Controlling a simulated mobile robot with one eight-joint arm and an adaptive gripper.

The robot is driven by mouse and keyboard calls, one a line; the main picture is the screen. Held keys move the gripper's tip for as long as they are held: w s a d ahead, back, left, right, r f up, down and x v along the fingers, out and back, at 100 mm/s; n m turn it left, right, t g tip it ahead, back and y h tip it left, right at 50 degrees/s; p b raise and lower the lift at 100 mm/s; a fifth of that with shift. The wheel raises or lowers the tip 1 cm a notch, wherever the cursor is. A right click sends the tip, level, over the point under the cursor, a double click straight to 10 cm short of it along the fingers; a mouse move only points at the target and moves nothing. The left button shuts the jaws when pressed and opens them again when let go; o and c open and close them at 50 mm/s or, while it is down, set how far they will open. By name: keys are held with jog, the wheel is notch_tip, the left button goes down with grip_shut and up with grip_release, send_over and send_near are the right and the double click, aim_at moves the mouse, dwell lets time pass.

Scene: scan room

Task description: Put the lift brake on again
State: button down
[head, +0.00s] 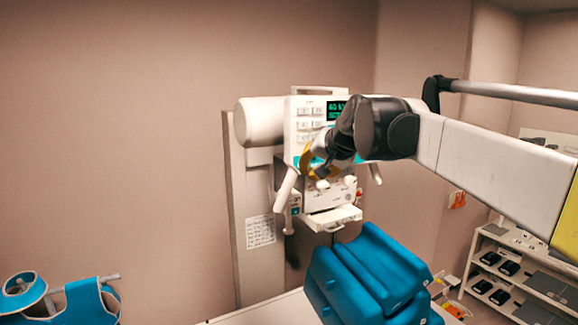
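A white scanner head stands on a pale upright column (254,220) at the back wall. Its front panel (305,120) has rows of grey buttons and a small dark display (336,110) with green text. Below the panel are a lower control box (343,193) with small knobs, a white tray-like part (332,218) and a downward handle (286,188). I cannot tell which control is the lift brake. My arm reaches in from the right, and my gripper (319,166) is in front of the lower panel. Its fingers are small and partly hidden, so their opening and any contact are unclear.
Blue padded cushions (370,275) stand below the scanner head. A blue item (75,303) hangs on a rail at the lower left. A shelf (515,268) with dark boxes stands at the right. The left wall area is clear.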

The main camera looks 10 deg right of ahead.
jog(key=shift+s, duration=0.1)
jog(key=shift+s+d, duration=0.25)
jog(key=shift+s, duration=0.45)
jog(key=shift+s+d, duration=0.25)
jog(key=shift+s, duration=0.55)
jog(key=shift+s+d, duration=0.3)
jog(key=shift+s, duration=0.5)
jog(key=shift+s+d, duration=0.25)
jog(key=shift+s, duration=0.55)
jog(key=s+f+n+g+b, duration=0.1)
jog(key=s+f+b, duration=0.8)
jog(key=f, duration=1.3)
jog(key=s+f+n+g+h+b, duration=0.1)
jog(key=s+f+b, duration=0.8)
jog(key=f+b, duration=0.9)
jog(key=s+a+f+n+g+h+b, duration=0.1)
jog(key=s+f+b, duration=0.9)
jog(key=f, duration=1.6)
jog(key=n+b, duration=0.1)
jog(key=b, duration=0.3)
jog(key=shift+f+n, duration=0.35)
jog(key=shift+n, duration=0.05)
